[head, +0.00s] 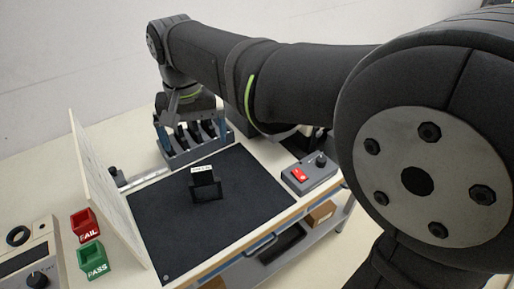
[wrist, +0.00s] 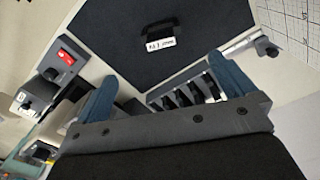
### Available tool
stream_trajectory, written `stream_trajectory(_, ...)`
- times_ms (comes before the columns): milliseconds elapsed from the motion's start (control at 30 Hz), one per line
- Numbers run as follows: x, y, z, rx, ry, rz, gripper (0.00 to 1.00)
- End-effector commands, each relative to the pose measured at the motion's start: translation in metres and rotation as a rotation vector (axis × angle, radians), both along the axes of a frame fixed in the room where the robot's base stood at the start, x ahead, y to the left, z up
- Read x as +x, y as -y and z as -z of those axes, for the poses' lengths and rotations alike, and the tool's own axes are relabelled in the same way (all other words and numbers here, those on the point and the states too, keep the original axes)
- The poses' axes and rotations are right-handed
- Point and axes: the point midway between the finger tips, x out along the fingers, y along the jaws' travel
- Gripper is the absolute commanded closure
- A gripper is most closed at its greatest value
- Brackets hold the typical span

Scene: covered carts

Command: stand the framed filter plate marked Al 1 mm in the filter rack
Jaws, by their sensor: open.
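The framed filter plate (head: 206,192) is dark, with a white label tab, and is on the black mat. Its label faces up in the wrist view (wrist: 161,43), printed upside down there and too small to read surely; whether the plate lies flat or is propped I cannot tell. The grey filter rack (head: 180,160) with several dark slots stands at the mat's far edge. The wrist view shows both fingers (wrist: 165,86), with the plate farther off.
A grey control box (head: 310,173) with a red switch is right of the mat. A white upright panel (head: 100,190) stands along the left. Red FAIL (head: 85,225) and green PASS (head: 92,259) bins and a meter (head: 30,262) are beyond it. The mat around the plate is clear.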

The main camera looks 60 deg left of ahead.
Motion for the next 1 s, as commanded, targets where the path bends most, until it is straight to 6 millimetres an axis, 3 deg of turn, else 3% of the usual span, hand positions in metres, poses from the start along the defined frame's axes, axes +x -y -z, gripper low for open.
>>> stream_trajectory(400,0.0,0.001,0.088,-0.006,0.002,-0.004,0.0)
stream_trajectory(533,0.0,0.0,0.107,-0.003,0.003,-0.004,0.0)
stream_trajectory(767,0.0,0.0,0.122,-0.002,0.002,-0.005,0.0)
stream_trajectory(1000,0.001,-0.004,0.157,-0.004,0.003,-0.005,0.0)
